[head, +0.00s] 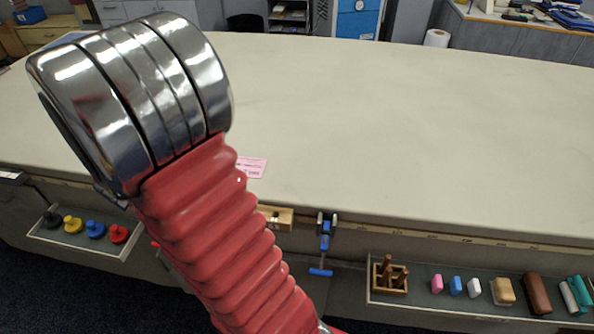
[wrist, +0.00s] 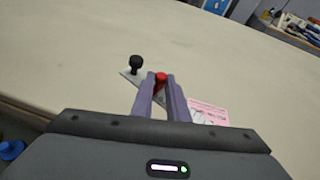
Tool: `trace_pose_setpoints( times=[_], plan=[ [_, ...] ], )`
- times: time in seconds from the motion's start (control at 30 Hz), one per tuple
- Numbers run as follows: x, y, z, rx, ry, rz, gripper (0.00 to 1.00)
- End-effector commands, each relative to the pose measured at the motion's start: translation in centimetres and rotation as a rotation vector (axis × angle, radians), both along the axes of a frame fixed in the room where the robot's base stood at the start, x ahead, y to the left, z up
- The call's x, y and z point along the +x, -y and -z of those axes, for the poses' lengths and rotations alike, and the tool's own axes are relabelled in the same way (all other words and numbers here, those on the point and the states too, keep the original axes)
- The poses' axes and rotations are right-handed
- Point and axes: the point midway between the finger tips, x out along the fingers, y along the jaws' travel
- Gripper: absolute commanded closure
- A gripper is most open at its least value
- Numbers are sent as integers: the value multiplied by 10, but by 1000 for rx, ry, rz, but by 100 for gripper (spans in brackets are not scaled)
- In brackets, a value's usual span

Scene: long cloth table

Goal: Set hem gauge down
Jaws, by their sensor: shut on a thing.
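The hem gauge (wrist: 128,75) is in the wrist view, a flat grey strip with a black knob (wrist: 136,64) and a red knob (wrist: 161,80). My gripper (wrist: 158,84) is shut on it at the red knob, between the two purple fingers. The black-knob end sticks out to the left of the fingers. The cloth table (wrist: 80,45) lies beneath and beyond it; I cannot tell whether the gauge touches the cloth. In the head view my arm covers the left part of the table (head: 400,130), and neither gripper nor gauge shows.
A pink card (head: 250,167) lies near the table's front edge; it also shows right of my fingers in the wrist view (wrist: 208,113). A blue clamp (head: 322,245) is on the front edge. Trays with coloured pieces (head: 470,300) hang below. The table's middle and right are clear.

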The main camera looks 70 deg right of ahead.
Motion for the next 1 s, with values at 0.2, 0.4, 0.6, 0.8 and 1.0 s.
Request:
trace_pose_setpoints(
  times=[0.2,0.4,0.6,0.8,1.0],
  plan=[
    [-68,78,-6,-7,-16,264,100],
    [-142,134,-9,-11,-36,508,100],
    [-224,174,-9,-9,-57,754,100],
    [-307,196,-7,-3,-79,996,100],
    [-359,201,-5,2,-93,1149,100]
  ],
)
